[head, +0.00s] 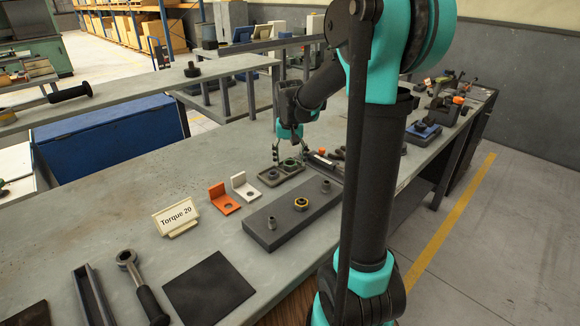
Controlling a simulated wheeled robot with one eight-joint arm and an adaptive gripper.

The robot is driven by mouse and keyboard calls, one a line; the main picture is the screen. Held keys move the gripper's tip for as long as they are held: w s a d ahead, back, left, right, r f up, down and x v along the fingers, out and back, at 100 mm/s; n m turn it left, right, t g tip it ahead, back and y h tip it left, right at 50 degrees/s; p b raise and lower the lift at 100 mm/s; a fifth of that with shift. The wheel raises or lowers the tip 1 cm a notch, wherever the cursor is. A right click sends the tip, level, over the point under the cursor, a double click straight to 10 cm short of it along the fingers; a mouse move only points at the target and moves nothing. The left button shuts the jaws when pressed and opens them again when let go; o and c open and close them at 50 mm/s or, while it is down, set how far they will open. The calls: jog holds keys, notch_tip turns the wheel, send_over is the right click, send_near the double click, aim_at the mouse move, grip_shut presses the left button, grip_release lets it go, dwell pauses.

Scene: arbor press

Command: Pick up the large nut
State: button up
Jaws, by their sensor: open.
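My gripper (291,156) is open and points down over the far end of a small dark tray (261,179) on the workbench. A dark nut (290,164) sits in the tray's far compartment, between and just below my fingertips. It looks like the large nut, partly hidden by the fingers. I cannot tell whether the fingers touch it. Another dark nut-like part (272,173) sits in the tray's near compartment.
Two studs, one nearer (271,223) and one farther (325,187), stand on the plate. A ratchet wrench (140,284) and black mat (209,288) lie nearer.

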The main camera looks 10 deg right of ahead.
jog(key=shift+f, duration=0.1)
jog(key=c, duration=1.5)
